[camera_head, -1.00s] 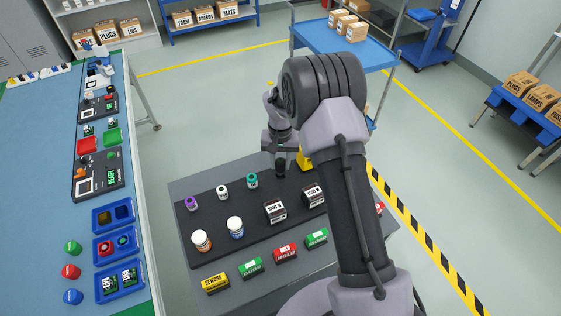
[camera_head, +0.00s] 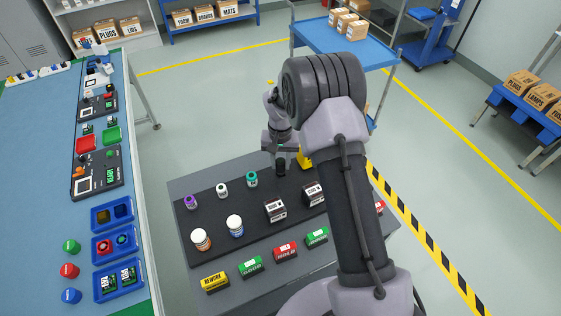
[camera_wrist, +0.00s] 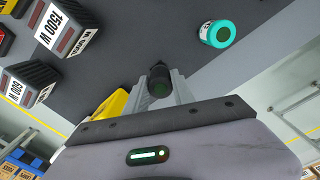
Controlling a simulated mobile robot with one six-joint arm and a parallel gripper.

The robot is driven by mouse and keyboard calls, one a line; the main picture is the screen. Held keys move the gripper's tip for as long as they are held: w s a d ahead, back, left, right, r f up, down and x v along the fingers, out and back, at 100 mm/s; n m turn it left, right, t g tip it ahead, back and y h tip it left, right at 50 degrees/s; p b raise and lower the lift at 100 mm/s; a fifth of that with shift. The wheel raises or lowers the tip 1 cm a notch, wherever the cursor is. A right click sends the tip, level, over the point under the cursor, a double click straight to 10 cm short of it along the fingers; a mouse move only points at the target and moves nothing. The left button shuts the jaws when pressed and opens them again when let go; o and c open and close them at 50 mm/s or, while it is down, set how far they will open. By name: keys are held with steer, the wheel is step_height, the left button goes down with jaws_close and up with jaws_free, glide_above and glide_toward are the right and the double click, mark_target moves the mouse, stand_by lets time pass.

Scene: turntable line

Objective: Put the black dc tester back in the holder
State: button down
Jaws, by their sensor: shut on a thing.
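The black dc tester (camera_head: 281,169) looks like a short dark cylinder. It is upright at the far side of the dark board (camera_head: 247,214), in line with the other small cylinders. My gripper (camera_head: 281,155) is shut on it from above. In the wrist view the tester (camera_wrist: 160,84) sits between the two grey fingertips (camera_wrist: 159,92). I cannot tell whether its lower end touches the board or sits in a holder; the fingers and the tester itself hide that spot.
A teal-topped cylinder (camera_head: 251,179) stands just left of the tester, with white (camera_head: 222,190) and purple (camera_head: 190,202) ones beyond. A yellow object (camera_head: 305,159) is close on the right. Black-and-white boxes (camera_head: 275,211) stand nearer. My arm covers the board's right part.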

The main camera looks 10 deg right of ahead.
steer(key=shift+f+b, duration=0.7)
steer(key=shift+f, duration=0.15)
steer(key=c, duration=1)
jaws_free()
step_height(320, 180, up, 18)
steer(key=p, duration=0.4)
steer(key=s+r+t+b, duration=0.2)
steer(key=s+r+b, duration=0.3)
steer(key=s, duration=0.1)
steer(key=s+a+t+y+b, duration=0.1)
steer(key=s+b, duration=0.3)
steer(key=s, duration=0.8)
steer(key=s+a+f+m+t+y+b, duration=0.1)
steer(key=s+b, duration=0.3)
steer(key=s, duration=0.9)
steer(key=shift+a+f+t+b, duration=0.15)
steer(key=shift+a+t+b, duration=0.25)
steer(key=shift+a+t, duration=0.5)
